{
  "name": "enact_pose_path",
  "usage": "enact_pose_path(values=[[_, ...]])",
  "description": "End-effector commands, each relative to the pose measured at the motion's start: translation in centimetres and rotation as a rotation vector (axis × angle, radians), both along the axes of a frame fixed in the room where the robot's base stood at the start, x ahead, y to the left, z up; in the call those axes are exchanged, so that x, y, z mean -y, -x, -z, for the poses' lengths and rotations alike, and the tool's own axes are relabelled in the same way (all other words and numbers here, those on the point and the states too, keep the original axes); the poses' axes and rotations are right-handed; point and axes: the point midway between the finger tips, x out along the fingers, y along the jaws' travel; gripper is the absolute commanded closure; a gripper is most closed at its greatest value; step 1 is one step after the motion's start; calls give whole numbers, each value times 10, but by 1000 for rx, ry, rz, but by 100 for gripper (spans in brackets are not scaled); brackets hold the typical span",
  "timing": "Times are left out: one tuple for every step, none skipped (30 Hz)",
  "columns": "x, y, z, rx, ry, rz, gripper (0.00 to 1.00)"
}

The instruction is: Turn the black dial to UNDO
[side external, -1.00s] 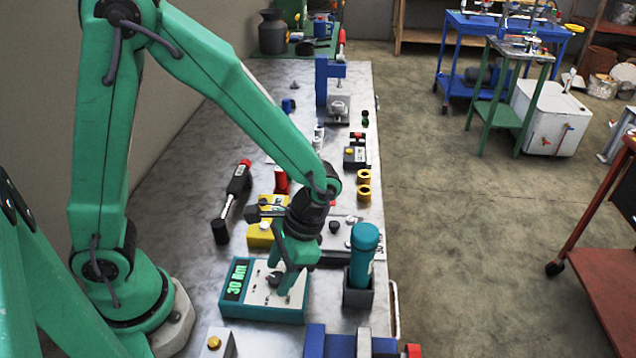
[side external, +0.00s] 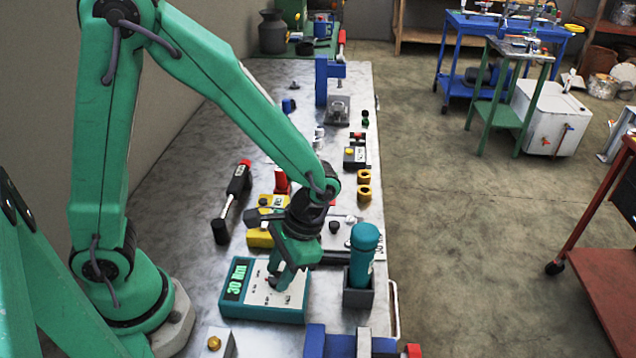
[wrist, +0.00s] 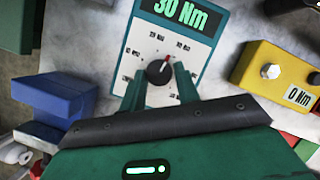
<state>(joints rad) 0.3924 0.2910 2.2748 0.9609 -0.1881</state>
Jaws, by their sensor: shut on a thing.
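The black dial (wrist: 158,72) sits on the white face of a teal box (wrist: 204,17) whose display reads 30 Nm. A red mark on the dial points up and slightly right, towards the display. Small labels ring the dial; I cannot read UNDO among them. In the side external view the teal box (side external: 240,307) lies on the bench, and my gripper (side external: 280,282) comes down over its face and hides most of the dial. In the wrist view my gripper (wrist: 158,82) has its two fingers on either side of the dial, shut on it.
A teal cylinder in a dark holder (side external: 360,293) stands close right of the box. A yellow block (side external: 260,239) is behind it, and a blue vice-like thing (side external: 316,341) is in front. A red and black tool (side external: 237,185) lies at the left.

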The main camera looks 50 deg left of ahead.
Motion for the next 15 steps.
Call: enact_pose_path(values=[[-2,0,1,1,-4,-20,91],[-2,0,1,3,-6,-23,91],[-2,0,1,3,-6,-24,91],[-2,0,1,3,-6,-24,91],[-2,0,1,2,-6,-24,91],[-3,0,1,2,-6,-24,91],[-3,0,1,2,-6,-24,91],[-3,0,1,2,-6,-24,91],[-3,0,1,2,-6,-23,91],[-3,0,1,2,-6,-23,64],[-2,0,1,2,-6,-23,58],[-2,0,1,2,-5,-22,50],[-2,0,1,2,-5,-22,49],[-2,0,1,2,-5,-22,49],[-2,0,1,2,-6,-20,49]])
